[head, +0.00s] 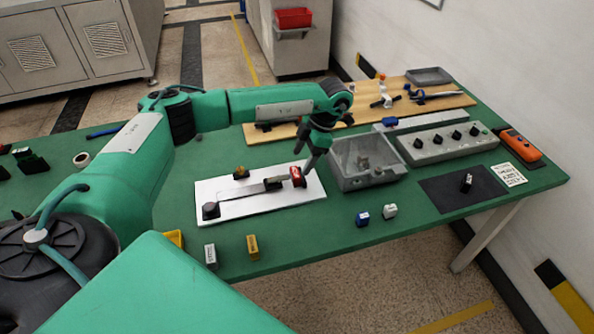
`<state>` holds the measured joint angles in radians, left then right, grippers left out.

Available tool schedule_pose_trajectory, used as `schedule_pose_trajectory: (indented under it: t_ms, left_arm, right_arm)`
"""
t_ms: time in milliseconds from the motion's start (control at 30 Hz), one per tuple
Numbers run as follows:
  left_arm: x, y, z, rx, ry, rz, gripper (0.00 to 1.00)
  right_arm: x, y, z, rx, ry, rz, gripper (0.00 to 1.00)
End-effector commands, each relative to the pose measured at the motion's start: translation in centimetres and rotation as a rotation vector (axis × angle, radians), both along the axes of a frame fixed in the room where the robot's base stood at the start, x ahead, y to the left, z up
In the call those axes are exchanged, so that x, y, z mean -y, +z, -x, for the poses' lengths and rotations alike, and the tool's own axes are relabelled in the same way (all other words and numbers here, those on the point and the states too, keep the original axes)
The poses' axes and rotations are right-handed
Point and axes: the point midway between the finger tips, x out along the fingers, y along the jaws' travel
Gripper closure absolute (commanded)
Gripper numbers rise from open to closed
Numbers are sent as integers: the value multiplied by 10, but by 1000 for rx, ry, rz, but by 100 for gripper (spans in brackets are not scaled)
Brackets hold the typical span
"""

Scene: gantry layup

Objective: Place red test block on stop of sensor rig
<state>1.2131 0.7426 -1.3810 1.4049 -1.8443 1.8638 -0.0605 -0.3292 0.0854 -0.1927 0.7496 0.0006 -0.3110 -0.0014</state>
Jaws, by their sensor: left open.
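The red test block (297,178) is at the right end of the rail, next to that dark block. I cannot tell exactly which part is the stop, or whether the block touches it. My left gripper (304,168) points down at the red block from above and behind, its jaws open and its fingertips close to the block. The fingers partly hide the block's back side. My right gripper is out of view.
A clear grey bin (367,178) stands close to the right of the rig. A blue block (362,219), a white block (390,211) and a yellow block (253,246) stand near the front edge. A grey knob panel (440,145) and a wooden board (430,100) lie farther back.

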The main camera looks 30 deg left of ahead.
Motion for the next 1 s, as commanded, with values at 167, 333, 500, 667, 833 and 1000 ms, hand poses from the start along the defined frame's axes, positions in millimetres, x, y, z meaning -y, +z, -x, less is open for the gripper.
schedule_pose_trajectory:
  t_ms: [167,333,500,667,833,1000]
  left_arm:
    - [9,31,-11,2,0,-1,33]
    - [13,49,-15,0,1,0,33]
    - [14,53,-17,-1,0,0,33]
    - [14,53,-16,-1,0,0,33]
    - [14,53,-16,-1,0,0,33]
    - [14,53,-16,-2,0,-1,33]
  right_arm:
    - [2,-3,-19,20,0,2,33]
    - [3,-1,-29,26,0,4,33]
    - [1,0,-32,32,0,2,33]
    - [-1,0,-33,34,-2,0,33]
    - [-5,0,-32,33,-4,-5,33]
    - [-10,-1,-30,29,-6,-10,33]
